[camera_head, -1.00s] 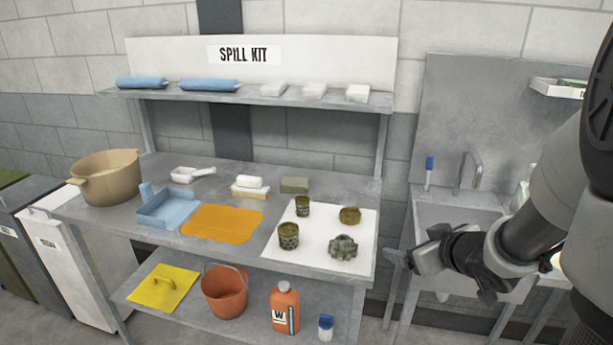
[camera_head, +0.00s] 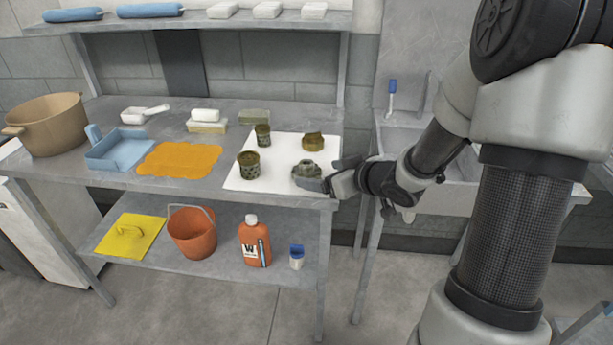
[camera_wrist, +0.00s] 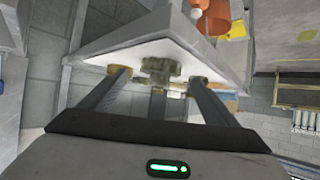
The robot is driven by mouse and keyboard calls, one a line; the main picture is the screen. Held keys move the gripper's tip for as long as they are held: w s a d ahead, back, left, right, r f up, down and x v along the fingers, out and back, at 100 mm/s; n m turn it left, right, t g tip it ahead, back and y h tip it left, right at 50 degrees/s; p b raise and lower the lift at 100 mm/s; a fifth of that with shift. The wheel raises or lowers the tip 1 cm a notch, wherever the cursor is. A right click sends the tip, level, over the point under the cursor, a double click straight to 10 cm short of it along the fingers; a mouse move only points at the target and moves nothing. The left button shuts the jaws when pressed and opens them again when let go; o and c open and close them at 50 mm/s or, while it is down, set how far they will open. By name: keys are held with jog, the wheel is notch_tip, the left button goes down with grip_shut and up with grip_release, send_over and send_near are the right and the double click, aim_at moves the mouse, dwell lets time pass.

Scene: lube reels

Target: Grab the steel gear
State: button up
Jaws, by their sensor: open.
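Two brown-green cylindrical parts (camera_head: 248,165) (camera_head: 263,135) and a brassy round part (camera_head: 313,141) share the mat. An orange cloth (camera_head: 180,159) and a blue dustpan (camera_head: 117,150) lie to the left. A sink (camera_head: 400,135) stands right. A lower shelf (camera_head: 205,265) holds an orange bucket (camera_head: 192,232).

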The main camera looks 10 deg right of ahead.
aim_at(311, 171)
jog(key=b+x, duration=0.2)
jog(key=x, duration=0.3)
jog(key=shift+w+a, duration=0.2)
jog(key=shift+r, duration=0.15)
jog(key=c, duration=1.6)
